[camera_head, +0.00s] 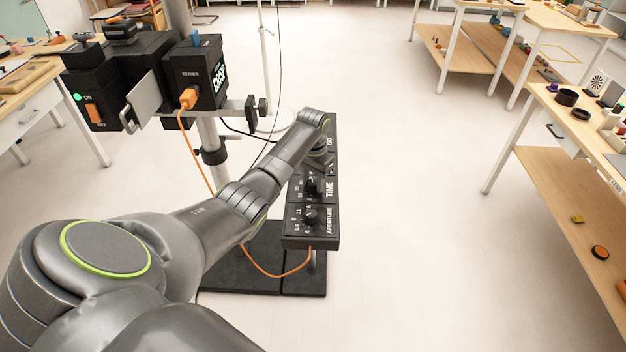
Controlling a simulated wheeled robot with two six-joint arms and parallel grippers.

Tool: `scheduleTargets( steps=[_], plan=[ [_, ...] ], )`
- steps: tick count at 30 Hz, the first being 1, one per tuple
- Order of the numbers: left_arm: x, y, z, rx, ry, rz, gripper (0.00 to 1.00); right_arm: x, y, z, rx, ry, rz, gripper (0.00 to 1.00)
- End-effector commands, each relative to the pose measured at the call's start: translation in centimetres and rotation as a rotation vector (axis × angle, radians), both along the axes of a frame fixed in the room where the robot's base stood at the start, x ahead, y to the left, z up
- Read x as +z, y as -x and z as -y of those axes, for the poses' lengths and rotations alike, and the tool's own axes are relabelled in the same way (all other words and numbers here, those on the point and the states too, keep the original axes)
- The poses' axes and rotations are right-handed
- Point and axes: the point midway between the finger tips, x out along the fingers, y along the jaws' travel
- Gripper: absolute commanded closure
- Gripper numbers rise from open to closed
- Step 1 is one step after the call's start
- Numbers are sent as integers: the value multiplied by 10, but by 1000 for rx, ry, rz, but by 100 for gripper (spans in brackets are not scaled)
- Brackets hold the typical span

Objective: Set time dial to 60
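A black control panel (327,229) stands in the middle of the view, with labels reading APERTURE, TIME and one that looks like ISO. The time dial (313,185) is a black knob beside the TIME label, with small white numbers around it. Its pointer is too small to read. My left arm reaches over the panel from the left. My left gripper (321,158) points down at the panel's far part, just beyond the time dial. Its fingers are mostly hidden by my wrist, so contact and opening cannot be told. My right gripper is out of view.
The aperture dial (310,216) is at the panel's near end. A camera-like rig (150,75) with an orange cable (188,97) stands on a pole at left. Wooden tables (560,110) with props stand at right. The floor between is clear.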

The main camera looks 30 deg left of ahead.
Motion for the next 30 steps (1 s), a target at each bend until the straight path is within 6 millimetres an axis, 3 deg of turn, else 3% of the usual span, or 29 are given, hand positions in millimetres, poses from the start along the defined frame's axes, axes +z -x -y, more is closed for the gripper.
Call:
scheduleTargets(
  steps=[1,6,17,30],
  plan=[
    [0,0,0,0,0,0,72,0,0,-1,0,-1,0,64],
    [0,0,0,0,0,0,94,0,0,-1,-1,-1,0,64],
    [4,0,0,67,1,-2,94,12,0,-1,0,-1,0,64],
    [5,-1,0,390,1,-1,94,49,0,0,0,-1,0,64]
  ],
)
